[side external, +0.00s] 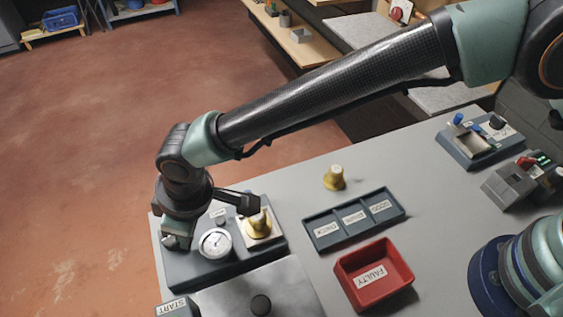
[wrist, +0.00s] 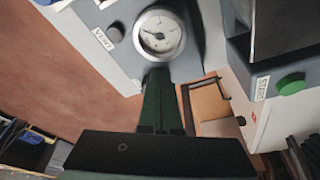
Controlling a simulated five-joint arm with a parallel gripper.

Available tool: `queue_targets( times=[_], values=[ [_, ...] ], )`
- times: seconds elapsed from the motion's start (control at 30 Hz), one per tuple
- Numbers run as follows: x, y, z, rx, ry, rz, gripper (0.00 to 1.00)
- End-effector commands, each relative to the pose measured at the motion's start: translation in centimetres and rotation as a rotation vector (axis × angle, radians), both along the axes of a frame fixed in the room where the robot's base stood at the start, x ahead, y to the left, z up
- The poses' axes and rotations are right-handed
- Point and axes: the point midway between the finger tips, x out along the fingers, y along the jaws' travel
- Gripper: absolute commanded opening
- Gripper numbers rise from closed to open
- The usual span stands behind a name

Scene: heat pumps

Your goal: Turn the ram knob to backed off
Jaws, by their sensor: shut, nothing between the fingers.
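No knob is legibly marked as the ram knob. A small dark knob (wrist: 115,32) beside a white label sits next to the round white gauge (wrist: 160,35) in the wrist view. The small knob also shows in the side view (side external: 221,219), behind the gauge (side external: 215,242). My gripper (side external: 178,242) points down at the left end of the gauge fixture. Its fingers (wrist: 165,85) are shut and empty, overlapping the gauge's lower edge in the wrist view; contact cannot be told.
A brass fitting (side external: 259,224) sits on the fixture's pale pad, another (side external: 334,178) on the table. A labelled tray (side external: 310,237) and red FAULTY bin (side external: 347,283) stand right. A START box (side external: 178,308) has a green button (wrist: 291,84). Open table lies between.

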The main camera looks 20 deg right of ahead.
Motion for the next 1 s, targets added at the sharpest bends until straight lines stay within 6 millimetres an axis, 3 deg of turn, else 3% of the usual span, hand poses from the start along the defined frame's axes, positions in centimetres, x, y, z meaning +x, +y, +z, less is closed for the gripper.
queue_targets(
  times=[1.0],
  values=[
    [1.7,-0.7,0.0,-0.004,-0.006,-0.003,0.0]
  ],
)
